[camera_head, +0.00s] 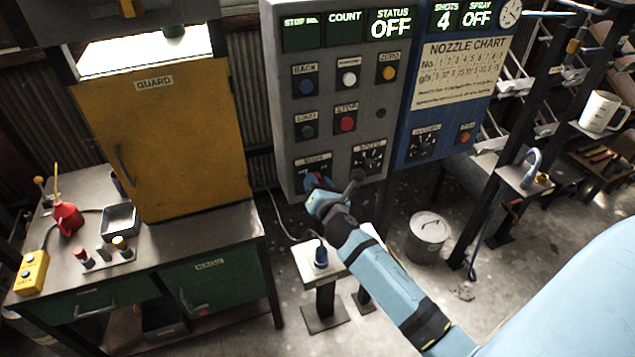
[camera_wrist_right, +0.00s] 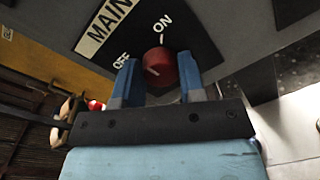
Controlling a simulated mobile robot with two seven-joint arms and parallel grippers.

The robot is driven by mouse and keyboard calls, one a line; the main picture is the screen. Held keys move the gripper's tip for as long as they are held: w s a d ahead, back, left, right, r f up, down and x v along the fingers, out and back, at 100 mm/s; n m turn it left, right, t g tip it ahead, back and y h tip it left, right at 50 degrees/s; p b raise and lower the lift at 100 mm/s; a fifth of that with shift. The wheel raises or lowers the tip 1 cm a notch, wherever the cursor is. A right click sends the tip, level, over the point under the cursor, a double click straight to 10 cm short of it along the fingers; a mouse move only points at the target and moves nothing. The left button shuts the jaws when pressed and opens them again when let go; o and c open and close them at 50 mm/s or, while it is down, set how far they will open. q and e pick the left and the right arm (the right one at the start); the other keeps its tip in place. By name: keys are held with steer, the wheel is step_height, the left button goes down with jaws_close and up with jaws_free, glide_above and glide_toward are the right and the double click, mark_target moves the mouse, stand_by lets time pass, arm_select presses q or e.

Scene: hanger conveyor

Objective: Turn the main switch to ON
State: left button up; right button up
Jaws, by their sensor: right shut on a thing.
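The main switch is a red round knob (camera_wrist_right: 160,67) on a black plate marked MAIN, OFF and ON, seen in the right wrist view. In the head view my right gripper (camera_head: 318,184) is at the lower left of the grey control panel (camera_head: 381,60) and hides most of the knob. The status display (camera_head: 390,23) reads OFF. My left gripper is not in view.
Beside the main switch is a black speed dial (camera_head: 370,160). Above are push buttons, including a red one (camera_head: 347,124). A blue panel (camera_head: 405,140) adjoins on the right. A yellow guard cabinet (camera_head: 155,130) stands on the bench at left. A bin (camera_head: 428,240) stands on the floor.

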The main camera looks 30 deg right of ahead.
steer(key=m, duration=0.9)
steer(key=shift+d+y, duration=0.1)
steer(key=shift+y, duration=0.2)
stand_by(0.5)
steer(key=o, duration=0.9)
steer(key=shift+o, duration=0.2)
steer(key=shift+s, duration=0.1)
steer(key=b+v, duration=0.2)
steer(key=v, duration=1.1)
steer(key=shift+s, duration=0.35)
